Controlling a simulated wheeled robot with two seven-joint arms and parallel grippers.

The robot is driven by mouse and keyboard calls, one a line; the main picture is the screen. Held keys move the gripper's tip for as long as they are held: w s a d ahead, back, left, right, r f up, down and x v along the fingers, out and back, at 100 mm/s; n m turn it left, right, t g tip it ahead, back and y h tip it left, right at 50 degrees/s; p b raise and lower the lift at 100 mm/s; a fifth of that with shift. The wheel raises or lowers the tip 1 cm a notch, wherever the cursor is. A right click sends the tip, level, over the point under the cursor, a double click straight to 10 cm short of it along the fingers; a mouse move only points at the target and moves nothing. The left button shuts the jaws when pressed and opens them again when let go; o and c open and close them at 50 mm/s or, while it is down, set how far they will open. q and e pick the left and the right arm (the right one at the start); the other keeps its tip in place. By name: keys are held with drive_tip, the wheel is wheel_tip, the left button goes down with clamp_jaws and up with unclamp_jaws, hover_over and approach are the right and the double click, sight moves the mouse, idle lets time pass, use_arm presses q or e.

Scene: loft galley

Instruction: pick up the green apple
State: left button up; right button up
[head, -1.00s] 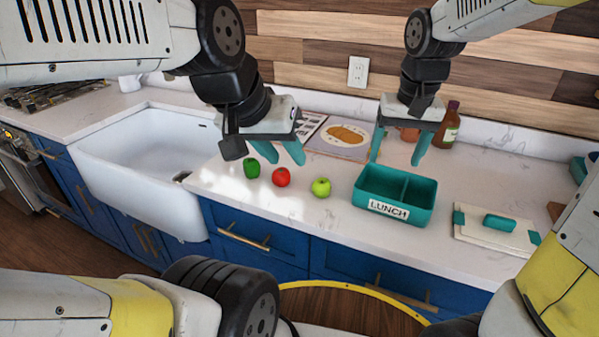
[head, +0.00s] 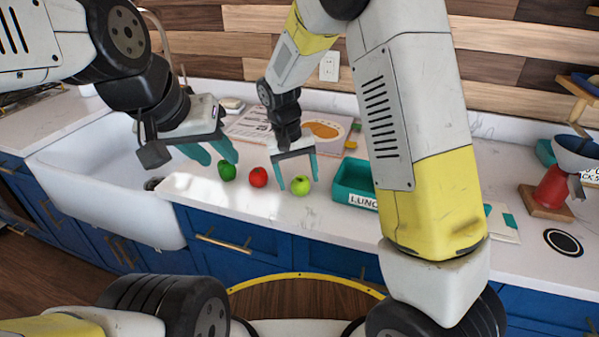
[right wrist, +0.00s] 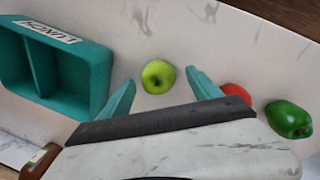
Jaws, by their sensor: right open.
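The green apple (head: 300,186) sits on the pale counter, between a red apple and the lunch box. In the right wrist view the green apple (right wrist: 158,77) lies ahead of and between the two fingertips. My right gripper (head: 297,178) is open above the green apple, with its teal fingers spread and nothing held; its fingers also show in the right wrist view (right wrist: 160,88). My left gripper (head: 219,156) is above the counter near the sink, its teal fingers apart and empty.
A red apple (head: 258,177) and a green pepper (head: 227,171) lie left of the green apple. The teal lunch box (head: 362,200) stands to its right, partly behind my right arm. The white sink (head: 95,150) is at left; a red-based appliance (head: 553,188) stands at right.

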drive_tip(key=shift+d+f, duration=0.15)
drive_tip(key=shift+f, duration=0.5)
drive_tip(key=c, duration=1.5)
drive_tip(key=shift+r, duration=0.15)
